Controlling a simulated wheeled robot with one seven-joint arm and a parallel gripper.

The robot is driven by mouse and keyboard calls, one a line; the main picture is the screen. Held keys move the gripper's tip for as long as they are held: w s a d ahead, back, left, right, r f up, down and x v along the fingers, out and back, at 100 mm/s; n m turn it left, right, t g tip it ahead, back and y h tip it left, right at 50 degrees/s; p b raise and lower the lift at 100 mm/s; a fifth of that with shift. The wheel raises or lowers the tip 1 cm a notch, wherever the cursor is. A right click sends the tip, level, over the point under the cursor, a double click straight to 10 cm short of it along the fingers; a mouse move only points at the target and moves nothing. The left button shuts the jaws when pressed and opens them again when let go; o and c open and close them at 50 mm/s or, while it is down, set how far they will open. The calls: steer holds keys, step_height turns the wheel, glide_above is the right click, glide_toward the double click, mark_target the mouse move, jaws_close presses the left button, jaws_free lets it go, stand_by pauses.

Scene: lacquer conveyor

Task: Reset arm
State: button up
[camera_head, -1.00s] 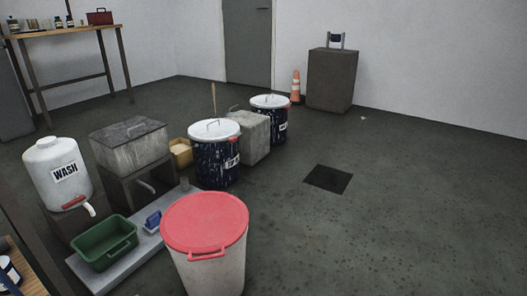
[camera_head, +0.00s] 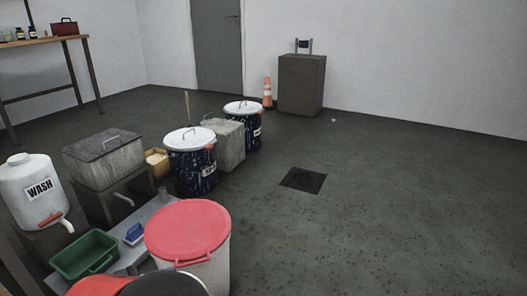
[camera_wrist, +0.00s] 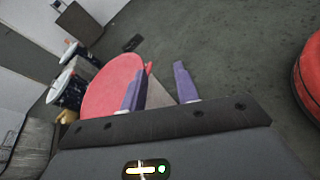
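My gripper (camera_wrist: 157,80) shows in the wrist view with its two purple fingers apart and nothing held between them. Beyond the fingers is the red lid of a pale bin, partly hidden by the left finger. In the head view the same red-lidded bin (camera_head: 188,236) stands upright on the floor near the bottom, with its lid on. A red and dark rounded shape, possibly part of my arm, covers the bottom edge there and hides part of the bin. My fingers do not show in the head view.
Left of the bin are a green tub (camera_head: 86,254), a white WASH container (camera_head: 30,180) and a grey lidded box (camera_head: 102,160). Dark-blue drums (camera_head: 192,170) with white lids stand behind. A floor grate (camera_head: 303,180) lies on open floor at right. A cone (camera_head: 267,92) and pedestal (camera_head: 300,85) stand farther back.

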steer(key=w+d+r+m+g+y+p, duration=0.15)
steer(key=d+r+m+g, duration=0.35)
steer(key=d, duration=0.7)
steer(key=w+d+r+m+g+y+p, duration=0.1)
steer(key=w+d+r+m+g+p, duration=0.15)
steer(key=d+r+m, duration=0.6)
steer(key=s+d+r+m+t+y+p, duration=0.1)
steer(key=s+d+r+m+y+p, duration=0.1)
steer(key=s+d+m, duration=0.3)
steer(key=s+d+r+m+t+y+p, duration=0.1)
steer(key=s+d+r+m+y+p, duration=0.2)
steer(key=d, duration=1.1)
steer(key=s+r+m+y, duration=0.2)
steer(key=s, duration=0.3)
steer(key=shift+s, duration=0.2)
steer(key=shift+a, duration=0.15)
